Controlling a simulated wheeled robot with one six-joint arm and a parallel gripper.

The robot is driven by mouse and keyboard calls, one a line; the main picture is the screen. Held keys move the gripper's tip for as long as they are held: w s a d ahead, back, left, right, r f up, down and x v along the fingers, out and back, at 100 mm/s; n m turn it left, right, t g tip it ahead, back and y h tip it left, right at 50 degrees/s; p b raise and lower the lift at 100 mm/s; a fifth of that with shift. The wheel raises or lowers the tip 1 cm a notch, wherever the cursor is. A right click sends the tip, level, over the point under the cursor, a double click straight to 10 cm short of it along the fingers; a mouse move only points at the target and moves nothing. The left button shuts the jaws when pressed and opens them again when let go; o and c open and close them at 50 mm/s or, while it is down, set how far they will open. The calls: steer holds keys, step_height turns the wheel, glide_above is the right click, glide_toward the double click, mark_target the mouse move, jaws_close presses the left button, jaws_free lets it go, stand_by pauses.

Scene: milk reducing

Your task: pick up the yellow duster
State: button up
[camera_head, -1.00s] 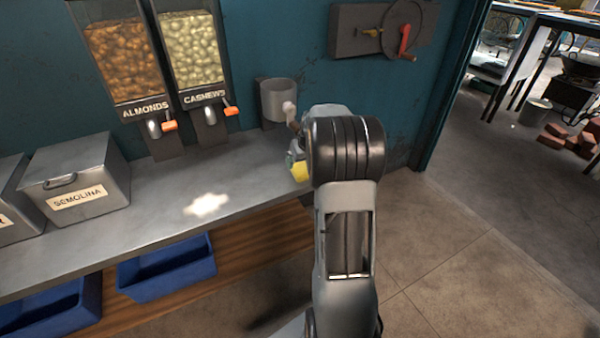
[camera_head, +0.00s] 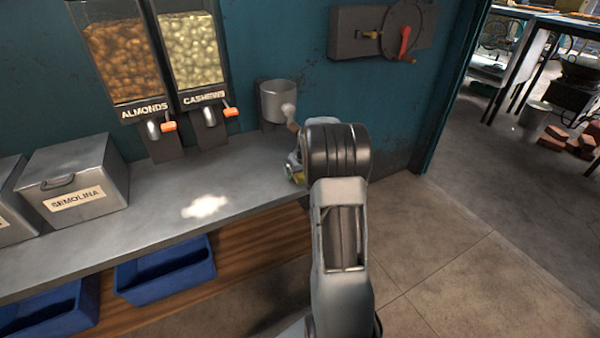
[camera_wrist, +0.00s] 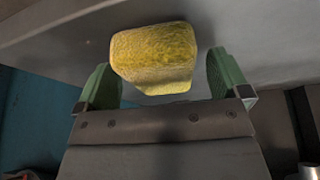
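The yellow duster (camera_wrist: 153,56) is a rough yellow block at the upper middle of the wrist view, on or just over the grey counter. My gripper (camera_wrist: 162,75) has its two green fingers apart, one on each side of the duster. A gap shows between the duster and the right finger; the left finger is very close to it, and I cannot tell if they touch. In the head view my gripper (camera_head: 293,165) is at the counter's right end, mostly hidden behind my arm. Only a small bit of the yellow duster (camera_head: 298,177) shows there.
The grey counter (camera_head: 150,213) carries a semolina box (camera_head: 75,185) at left. Almond and cashew dispensers (camera_head: 190,60) and a metal cup (camera_head: 277,101) are on the wall behind. Blue bins (camera_head: 165,270) sit below. The counter's middle is clear.

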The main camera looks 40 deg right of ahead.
steer(key=c, duration=0.9)
steer(key=shift+r, duration=0.1)
steer(key=shift+c, duration=0.2)
steer(key=shift+r, duration=0.25)
steer(key=r, duration=0.2)
steer(key=r+p, duration=0.1)
steer(key=shift+s+a+r, duration=0.1)
steer(key=shift+a+r, duration=0.15)
steer(key=shift+a, duration=0.05)
steer(key=s+a+r+p, duration=0.1)
steer(key=s+a+r, duration=0.4)
steer(key=a+r, duration=0.3)
steer(key=a, duration=0.4)
steer(key=shift+a+r, duration=0.2)
steer(key=shift+r, duration=0.2)
